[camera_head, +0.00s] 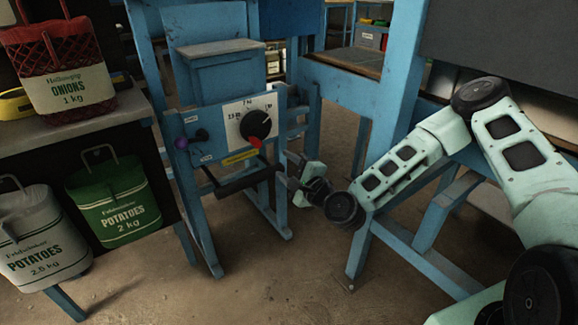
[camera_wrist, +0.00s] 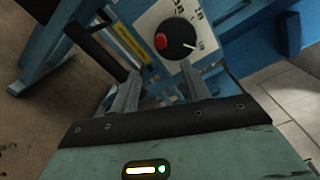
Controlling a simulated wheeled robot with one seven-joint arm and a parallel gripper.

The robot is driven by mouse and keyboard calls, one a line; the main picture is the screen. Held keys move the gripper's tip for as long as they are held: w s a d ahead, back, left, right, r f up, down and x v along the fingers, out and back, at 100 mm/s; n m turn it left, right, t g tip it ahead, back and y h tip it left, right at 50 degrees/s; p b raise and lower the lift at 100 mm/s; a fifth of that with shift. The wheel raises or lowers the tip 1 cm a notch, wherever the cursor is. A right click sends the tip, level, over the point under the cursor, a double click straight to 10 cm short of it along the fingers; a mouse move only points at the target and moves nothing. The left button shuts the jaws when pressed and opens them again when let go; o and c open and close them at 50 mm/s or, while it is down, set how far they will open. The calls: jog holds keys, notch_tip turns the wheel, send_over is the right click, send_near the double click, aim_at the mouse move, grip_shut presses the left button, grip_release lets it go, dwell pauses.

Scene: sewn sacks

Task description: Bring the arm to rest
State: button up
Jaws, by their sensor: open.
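My gripper (camera_head: 288,173) is at the end of my pale green arm, in front of the blue machine (camera_head: 205,140), near its right side. In the wrist view the two fingers of my gripper (camera_wrist: 160,90) stand apart with nothing held between them. Beyond the fingertips is the machine's white dial plate with a black knob and red pointer (camera_wrist: 161,41). The same dial (camera_head: 256,124) faces me in the head view. A dark bar (camera_head: 240,180) sticks out below the panel, close to the gripper; I cannot tell whether they touch.
On the left, a red net onion sack (camera_head: 68,88) sits on a shelf (camera_head: 75,131). A green potato sack (camera_head: 115,205) and a grey potato sack (camera_head: 42,240) hang below. A blue bench frame (camera_head: 395,100) stands behind my arm. The floor in front is clear.

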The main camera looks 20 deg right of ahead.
jog(key=shift+s+d, duration=0.15)
jog(key=shift+s, duration=0.2)
jog(key=shift+f, duration=0.1)
